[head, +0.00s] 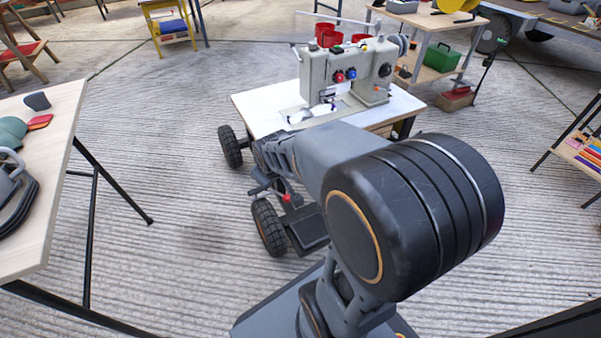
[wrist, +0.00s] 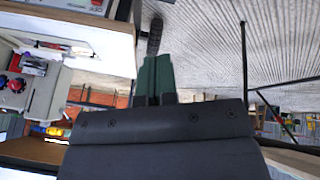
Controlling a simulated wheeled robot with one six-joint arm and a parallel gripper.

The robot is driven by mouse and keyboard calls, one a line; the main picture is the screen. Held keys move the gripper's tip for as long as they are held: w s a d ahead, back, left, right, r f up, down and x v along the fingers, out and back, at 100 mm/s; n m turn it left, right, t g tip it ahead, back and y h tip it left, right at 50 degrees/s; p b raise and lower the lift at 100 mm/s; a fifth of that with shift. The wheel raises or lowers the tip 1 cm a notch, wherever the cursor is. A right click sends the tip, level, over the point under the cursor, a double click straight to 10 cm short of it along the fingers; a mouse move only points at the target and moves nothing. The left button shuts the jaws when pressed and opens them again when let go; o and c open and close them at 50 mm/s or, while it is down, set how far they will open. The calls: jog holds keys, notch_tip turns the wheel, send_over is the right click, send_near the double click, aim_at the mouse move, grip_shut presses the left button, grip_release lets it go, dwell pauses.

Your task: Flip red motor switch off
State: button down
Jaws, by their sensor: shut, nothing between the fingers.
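A grey-beige sewing machine (head: 346,72) stands on a white-topped table (head: 262,106) beyond my arm in the head view. Its front has a red knob (head: 339,77) and a blue knob beside it. Which red part is the motor switch I cannot tell. In the wrist view the machine (wrist: 42,92) is at the left edge, turned, with a red knob (wrist: 15,86) on it. My gripper (wrist: 157,60) shows its dark green fingers together and empty, to the right of the table (wrist: 118,45) and apart from the knobs. My arm hides part of the table's front in the head view.
A wooden table (head: 50,190) with tools and cloth pieces stands at the left. Behind the machine, a workbench (head: 440,22) holds a green box (head: 442,57). A shelf with coloured items (head: 585,155) is at the right. Ridged concrete floor (head: 170,180) between them is clear.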

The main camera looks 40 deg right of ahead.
jog(key=w+d+f+n+t, duration=0.7)
jog(key=w+d+f+n, duration=0.3)
jog(key=d+f, duration=0.5)
jog(key=s+d+f+n+t+h, duration=0.1)
jog(key=s+d+f+n+t, duration=0.2)
jog(key=s+f+t, duration=0.4)
notch_tip(320, 180, down, 4)
jog(key=shift+s+d+f+n, duration=0.15)
jog(key=shift+s+n, duration=0.15)
jog(key=shift+s, duration=0.7)
jog(key=w+d+r+b, duration=0.1)
jog(key=w+b, duration=0.3)
jog(key=w, duration=0.9)
jog(key=shift+w+d+r+b, duration=0.3)
jog(key=shift+w+d+r, duration=0.1)
jog(key=shift+r, duration=0.05)
